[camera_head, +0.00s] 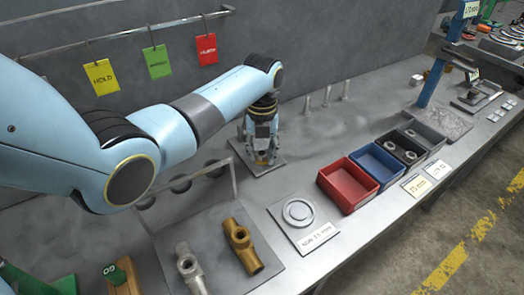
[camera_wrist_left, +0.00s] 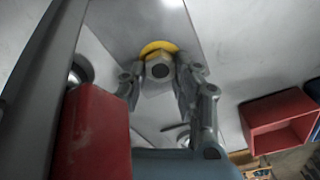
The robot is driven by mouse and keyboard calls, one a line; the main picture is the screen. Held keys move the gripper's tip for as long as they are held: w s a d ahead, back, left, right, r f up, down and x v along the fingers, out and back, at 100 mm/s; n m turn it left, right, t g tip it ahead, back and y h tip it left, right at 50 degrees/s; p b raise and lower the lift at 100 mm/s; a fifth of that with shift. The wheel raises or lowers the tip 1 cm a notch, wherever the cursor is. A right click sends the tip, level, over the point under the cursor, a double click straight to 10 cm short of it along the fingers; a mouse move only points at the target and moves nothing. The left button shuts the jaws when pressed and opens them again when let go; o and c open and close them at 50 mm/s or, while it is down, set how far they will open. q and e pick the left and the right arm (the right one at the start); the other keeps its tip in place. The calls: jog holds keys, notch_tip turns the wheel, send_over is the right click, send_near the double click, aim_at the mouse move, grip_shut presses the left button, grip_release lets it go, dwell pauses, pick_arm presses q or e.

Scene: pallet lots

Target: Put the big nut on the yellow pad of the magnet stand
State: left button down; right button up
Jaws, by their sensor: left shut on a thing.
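My left gripper (camera_head: 263,157) points down over a grey plate (camera_head: 243,159) at the back of the bench. In the left wrist view the left gripper (camera_wrist_left: 160,82) is shut on the big nut (camera_wrist_left: 159,70), a grey metal nut with a dark round hole. The yellow pad (camera_wrist_left: 157,47) shows as a rounded yellow edge just behind the nut, and the nut covers most of it. I cannot tell whether the nut touches the pad. The rest of the magnet stand is hard to make out behind the gripper. My right gripper is not in view.
A red bin (camera_head: 348,184), a blue bin (camera_head: 378,165) and dark bins (camera_head: 404,147) stand to the right. A plate with a ring (camera_head: 298,212) lies in front. Brass (camera_head: 241,245) and silver (camera_head: 188,268) fittings lie front left. A large red block (camera_wrist_left: 92,135) fills the wrist view's lower left.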

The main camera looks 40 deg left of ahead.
aim_at(262, 155)
pick_arm(q)
jog(key=shift+f, duration=0.15)
jog(key=c, duration=1)
grip_release()
notch_tip(262, 155, up, 12)
jog(key=shift+r+p, duration=0.2)
jog(key=shift+p, duration=0.2)
